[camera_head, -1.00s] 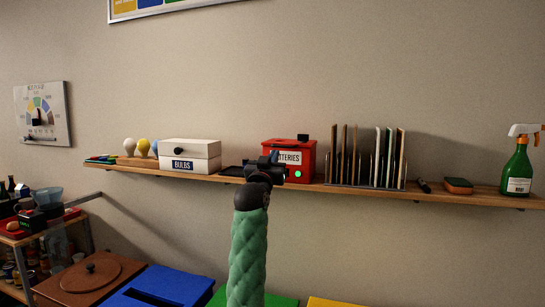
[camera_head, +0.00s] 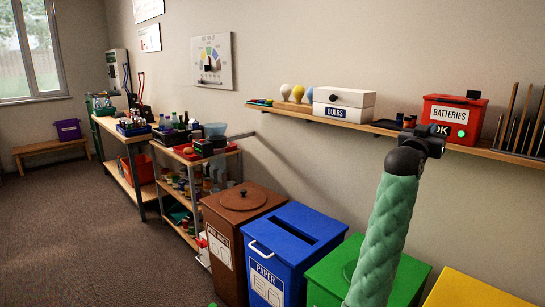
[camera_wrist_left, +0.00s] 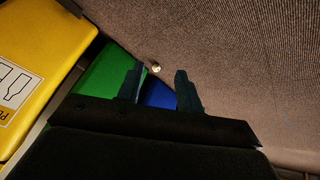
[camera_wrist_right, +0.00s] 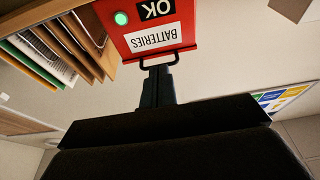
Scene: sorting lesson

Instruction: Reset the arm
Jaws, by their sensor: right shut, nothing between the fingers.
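My right arm, in a green padded sleeve, rises in the head view, and its gripper (camera_head: 424,141) is at shelf height by the red batteries box (camera_head: 453,118). In the right wrist view its fingers (camera_wrist_right: 157,85) are together, with nothing between them. The batteries box (camera_wrist_right: 155,30) appears upside down just beyond the fingertips, with a green light lit. I cannot tell whether the fingers touch its handle. My left gripper (camera_wrist_left: 160,85) shows in the left wrist view only, fingers apart and empty, with the floor and bins beyond.
The wall shelf (camera_head: 290,114) holds a white bulbs box (camera_head: 343,104), bulbs and upright boards. Below stand brown (camera_head: 236,225), blue (camera_head: 290,262), green (camera_head: 325,280) and yellow (camera_head: 470,292) bins. A loaded cart (camera_head: 195,160) stands left of them. Floor (camera_head: 90,230) at left is clear.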

